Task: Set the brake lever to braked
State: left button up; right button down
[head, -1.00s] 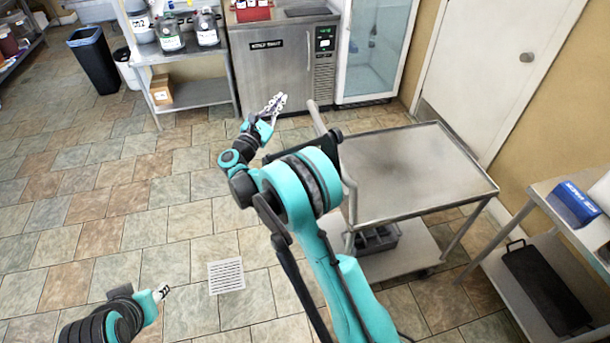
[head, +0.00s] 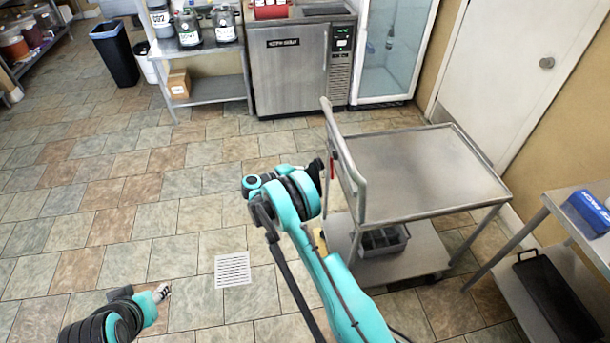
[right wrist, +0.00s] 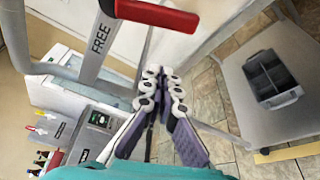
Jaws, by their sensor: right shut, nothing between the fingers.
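The brake lever's red handle (right wrist: 158,14) is at the top of the right wrist view. The word FREE is on the grey bar beside it. In the head view a small red part (head: 334,160) shows by the push handle of the steel cart (head: 425,210). My right gripper (right wrist: 170,75) is shut and empty in the right wrist view, below the red handle in the picture and apart from it.
A grey divided bin (head: 384,240) sits on the cart's lower shelf and shows in the right wrist view (right wrist: 271,78). A side table (head: 590,240) stands at right. A steel cabinet (head: 290,75) and a glass-door fridge (head: 390,50) stand behind. The floor left of the cart is clear.

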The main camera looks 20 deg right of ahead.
jog(key=shift+s+d+r+b, duration=0.15)
jog(key=shift+s+r+b, duration=0.1)
jog(key=shift+s, duration=0.35)
jog(key=shift+s+d+r+b, duration=0.15)
jog(key=shift+s+r+b, duration=0.05)
jog(key=shift+s, duration=0.35)
jog(key=shift+s+d+r+b, duration=0.15)
jog(key=shift+s+r+b, duration=0.1)
jog(key=shift+s, duration=0.35)
jog(key=shift+s+a+r+n+g+y, duration=0.1)
jog(key=shift+s+n+g+y, duration=0.05)
jog(key=shift+s+n, duration=0.3)
jog(key=shift+s+a+r+n+g+y, duration=0.1)
jog(key=shift+s+n+g+y, duration=0.1)
jog(key=shift+n, duration=0.35)
jog(key=shift+d, duration=0.1)
